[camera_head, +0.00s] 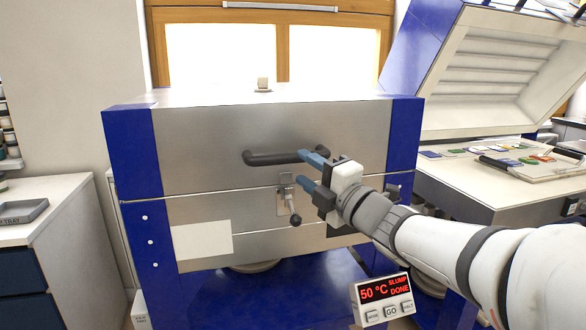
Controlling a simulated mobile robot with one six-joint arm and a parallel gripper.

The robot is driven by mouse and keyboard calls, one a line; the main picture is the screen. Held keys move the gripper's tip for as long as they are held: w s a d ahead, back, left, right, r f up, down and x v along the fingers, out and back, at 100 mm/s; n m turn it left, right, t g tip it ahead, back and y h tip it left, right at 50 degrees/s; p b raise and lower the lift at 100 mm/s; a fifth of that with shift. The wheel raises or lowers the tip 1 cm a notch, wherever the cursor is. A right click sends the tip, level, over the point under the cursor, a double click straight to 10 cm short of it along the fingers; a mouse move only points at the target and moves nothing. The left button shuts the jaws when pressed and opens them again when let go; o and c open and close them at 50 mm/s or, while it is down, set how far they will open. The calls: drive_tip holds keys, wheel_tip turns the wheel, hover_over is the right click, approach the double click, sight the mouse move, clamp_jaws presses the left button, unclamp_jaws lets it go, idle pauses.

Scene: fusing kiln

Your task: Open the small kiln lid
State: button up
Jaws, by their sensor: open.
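The small kiln (180,225) stands in the middle, a steel box with blue corner posts. Its lid (200,140) is the upper half and lies down on the lower body, with a thin seam between them. A dark bar handle (268,158) is on the lid's front. Below it a latch with a dark knob (295,219) sits across the seam. My gripper (306,170) comes in from the right, open, with its blue fingers at the right end of the handle. The upper finger overlaps the handle's right end; I cannot tell whether they touch.
A display unit (383,297) reads 50 °C, SLUMP DONE at the lower right. A larger kiln with its lid (480,85) raised stands at the right, with glass pieces on its bed. A white cabinet (60,195) is at the left. A small block (263,84) is on the small kiln's top.

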sight(293, 161)
drive_tip(key=x, duration=0.6)
drive_tip(key=shift+b, duration=0.35)
drive_tip(key=shift+c, duration=0.2)
drive_tip(key=shift+f, duration=0.1)
clamp_jaws()
